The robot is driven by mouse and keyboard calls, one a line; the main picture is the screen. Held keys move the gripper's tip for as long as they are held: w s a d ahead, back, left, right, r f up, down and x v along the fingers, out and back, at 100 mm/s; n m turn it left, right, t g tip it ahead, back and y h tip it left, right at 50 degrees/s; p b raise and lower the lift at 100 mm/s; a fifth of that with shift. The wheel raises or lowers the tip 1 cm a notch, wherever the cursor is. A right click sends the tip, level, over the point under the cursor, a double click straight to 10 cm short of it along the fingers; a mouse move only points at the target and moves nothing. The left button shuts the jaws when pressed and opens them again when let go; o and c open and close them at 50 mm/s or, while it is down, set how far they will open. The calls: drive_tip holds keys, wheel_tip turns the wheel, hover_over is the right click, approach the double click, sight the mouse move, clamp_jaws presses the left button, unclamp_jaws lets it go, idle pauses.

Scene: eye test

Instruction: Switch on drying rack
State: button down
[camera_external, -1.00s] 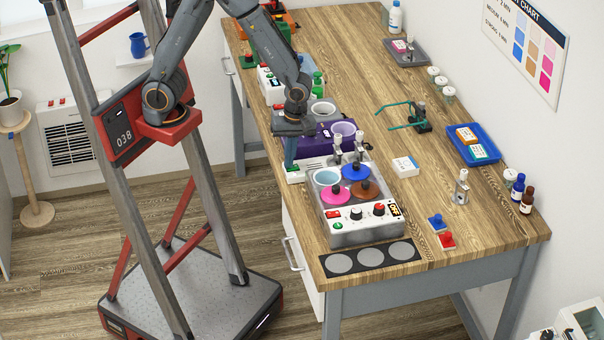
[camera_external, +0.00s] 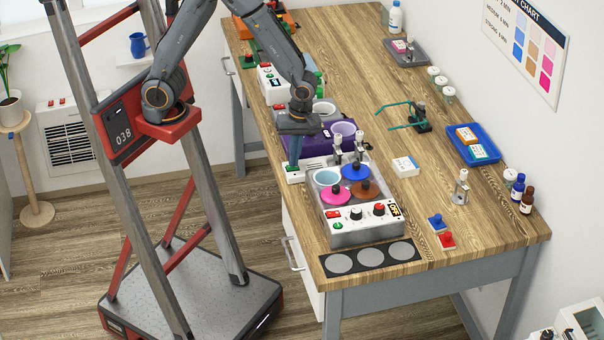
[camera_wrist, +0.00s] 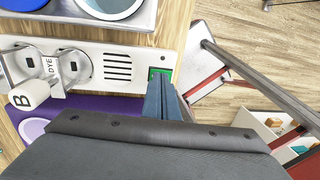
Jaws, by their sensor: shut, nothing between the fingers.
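The drying rack is a white bar (camera_external: 313,168) on the table behind the grey-rimmed pot unit. In the wrist view the white rack (camera_wrist: 128,66) has dark vent slots, two metal holders and a green switch (camera_wrist: 160,72) at its right end. The green switch also shows in the outside view (camera_external: 292,168). My gripper (camera_wrist: 162,84) is shut and empty, pointing down, its fingertips at the lower edge of the switch. Whether they touch it I cannot tell. The gripper also shows in the outside view (camera_external: 295,161). The fingers hide part of the switch.
The pot unit (camera_external: 362,238) with coloured lids stands in front of the rack. A purple unit (camera_external: 313,146) stands right behind it. A white label piece marked B (camera_wrist: 28,97) sticks out from a holder. The table's left edge is close beside the switch.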

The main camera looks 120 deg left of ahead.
drive_tip(key=shift+r+p, duration=0.6)
drive_tip(key=shift+r, duration=0.1)
wheel_tip(320, 180, up, 12)
drive_tip(key=w+a, duration=0.1)
drive_tip(key=shift+r, duration=0.25)
drive_tip(key=shift+f+b, duration=0.2)
drive_tip(key=shift+b, duration=1)
drive_tip(key=d+b, duration=0.1)
drive_tip(key=b, duration=0.2)
drive_tip(key=shift+s+r, duration=0.1)
drive_tip(key=shift+s, duration=0.2)
drive_tip(key=p, duration=0.2)
approach(299, 168)
drive_tip(key=s+f, duration=0.1)
drive_tip(key=f, duration=0.1)
drive_tip(key=s+d+f, duration=0.1)
drive_tip(key=f, duration=0.1)
drive_tip(key=s+d+f, duration=0.1)
drive_tip(key=f, duration=0.1)
drive_tip(key=shift+s+d, duration=0.1)
drive_tip(key=shift+s, duration=0.1)
